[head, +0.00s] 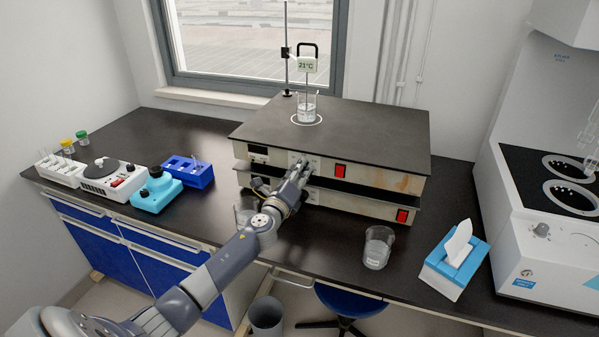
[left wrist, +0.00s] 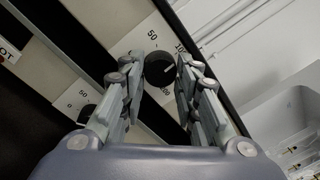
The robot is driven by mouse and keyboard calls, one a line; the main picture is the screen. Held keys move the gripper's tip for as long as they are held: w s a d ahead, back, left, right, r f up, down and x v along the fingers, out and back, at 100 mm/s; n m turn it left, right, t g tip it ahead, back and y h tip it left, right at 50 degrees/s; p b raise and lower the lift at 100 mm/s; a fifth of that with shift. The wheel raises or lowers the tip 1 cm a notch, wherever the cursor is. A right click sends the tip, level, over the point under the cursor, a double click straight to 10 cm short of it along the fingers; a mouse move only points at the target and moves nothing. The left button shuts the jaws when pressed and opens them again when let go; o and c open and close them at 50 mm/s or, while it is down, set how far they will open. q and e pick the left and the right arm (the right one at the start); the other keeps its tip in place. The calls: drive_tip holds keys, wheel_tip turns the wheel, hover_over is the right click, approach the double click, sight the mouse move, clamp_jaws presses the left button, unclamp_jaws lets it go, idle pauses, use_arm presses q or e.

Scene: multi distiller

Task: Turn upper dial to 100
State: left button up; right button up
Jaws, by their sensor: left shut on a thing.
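The upper dial (left wrist: 160,69) is a round black knob with a pale pointer line, on a panel marked 50 and, partly hidden, 100. In the left wrist view it sits between my left gripper's (left wrist: 158,75) two fingers, which are shut on it. The pointer slants up and right; its exact reading cannot be told. In the head view my left gripper (head: 303,164) reaches the front of the upper heating unit (head: 370,172) and hides the dial. The lower dial (left wrist: 86,113) shows at left in the wrist view, partly covered by a finger. My right gripper is out of view.
A beaker (head: 306,110) stands on the top plate below a 21°C thermometer (head: 307,65). A red switch (head: 340,171) is right of my gripper. A beaker (head: 377,248) and tissue box (head: 453,262) stand at the front right. Another beaker is partly behind my arm.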

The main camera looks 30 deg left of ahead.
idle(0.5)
use_arm(q)
drive_tip(key=o, duration=1.1)
drive_tip(key=v, duration=1.2)
drive_tip(key=shift+f, duration=0.1)
